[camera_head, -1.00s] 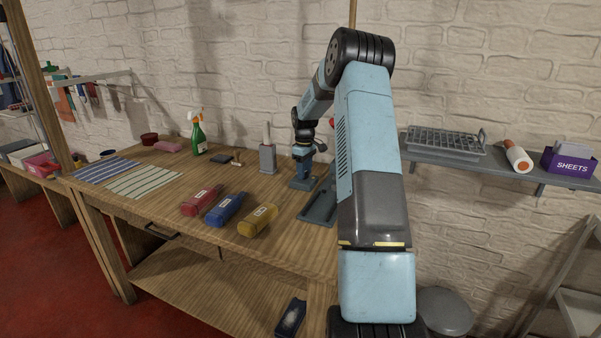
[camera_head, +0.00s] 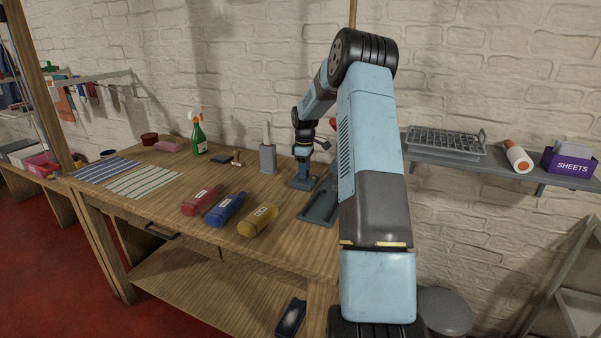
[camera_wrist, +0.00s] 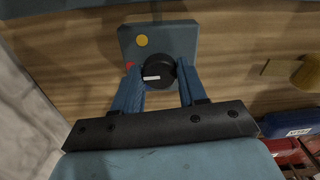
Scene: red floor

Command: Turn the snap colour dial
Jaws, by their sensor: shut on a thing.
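The snap colour dial is a round black knob (camera_wrist: 157,74) with a white pointer mark, on a blue-grey plate (camera_wrist: 185,38) in the wrist view. The mark points left, roughly towards a red dot (camera_wrist: 129,65) partly hidden by my left finger. A yellow dot (camera_wrist: 142,41) shows at the knob's upper left. Any other dots are hidden. My gripper (camera_wrist: 160,72) has its two blue fingers on opposite sides of the knob, shut on it. In the head view, my gripper (camera_head: 303,158) is low over the dial's plate (camera_head: 302,184), and the knob is hidden.
Red (camera_head: 202,200), blue (camera_head: 227,209) and yellow (camera_head: 258,220) bottles lie near the bench front. A grey holder (camera_head: 267,158) stands left of the dial, and a grey tray (camera_head: 320,207) lies to its right. A green spray bottle (camera_head: 198,136) stands farther left.

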